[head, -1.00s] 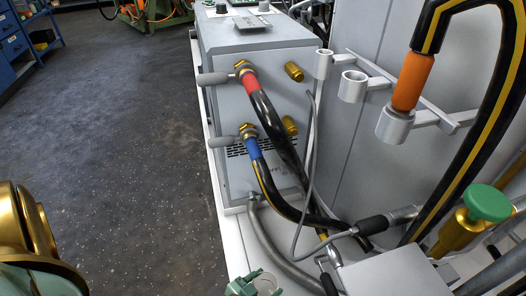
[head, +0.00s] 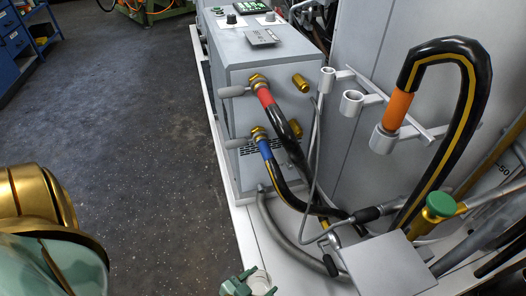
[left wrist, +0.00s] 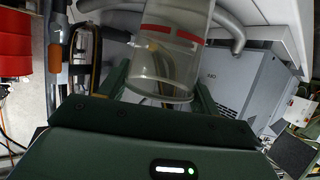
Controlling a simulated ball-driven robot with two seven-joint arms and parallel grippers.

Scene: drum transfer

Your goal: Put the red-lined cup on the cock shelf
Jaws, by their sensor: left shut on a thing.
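The red-lined cup (left wrist: 168,55) is clear, with a red band, and sits between the green fingers of my left gripper (left wrist: 150,95) in the left wrist view. In the head view my left gripper (head: 248,284) shows only at the bottom edge, with a bit of the clear cup between its fingers. A brass cock with a green knob (head: 439,205) stands at the right. A flat grey plate (head: 388,266), seemingly the cock shelf, lies below and left of it, to the right of the gripper and apart from it. My right gripper is out of view.
A grey machine (head: 235,165) with red- and blue-banded hoses stands in the middle. A thick black-yellow hose (head: 480,110) hangs in a ring holder at the right. A T-handled rod (head: 350,222) lies near the plate. Open dark floor (head: 130,130) is at the left.

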